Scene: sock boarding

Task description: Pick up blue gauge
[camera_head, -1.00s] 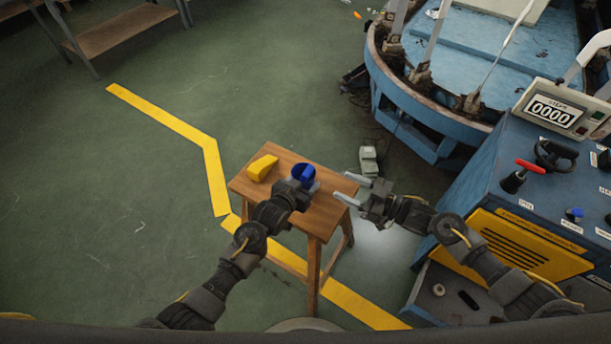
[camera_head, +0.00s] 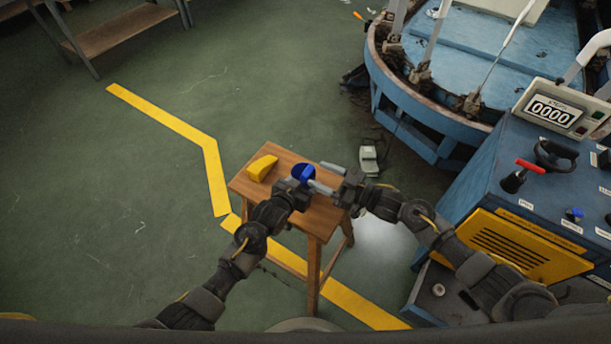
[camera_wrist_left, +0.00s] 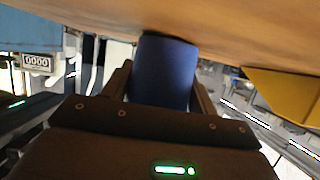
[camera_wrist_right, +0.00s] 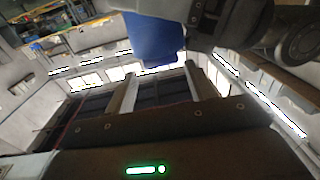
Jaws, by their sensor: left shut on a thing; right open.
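The blue gauge (camera_head: 304,172) is at the small wooden table (camera_head: 284,160), near its middle in the head view. My left gripper (camera_head: 300,184) is shut on it, with a finger on each side in the left wrist view, where the gauge (camera_wrist_left: 164,72) looks like a smooth blue cylinder close to the wooden top. I cannot tell whether it touches the table. My right gripper (camera_head: 326,178) is open and comes in from the right, its fingers reaching toward the gauge. In the right wrist view the gauge (camera_wrist_right: 152,40) is just beyond the open fingers (camera_wrist_right: 160,84).
A yellow block (camera_head: 262,167) lies on the table left of the gauge; it also shows in the left wrist view (camera_wrist_left: 284,92). A blue control console (camera_head: 540,185) stands to the right. A grey-green box (camera_head: 368,160) is on the floor behind the table.

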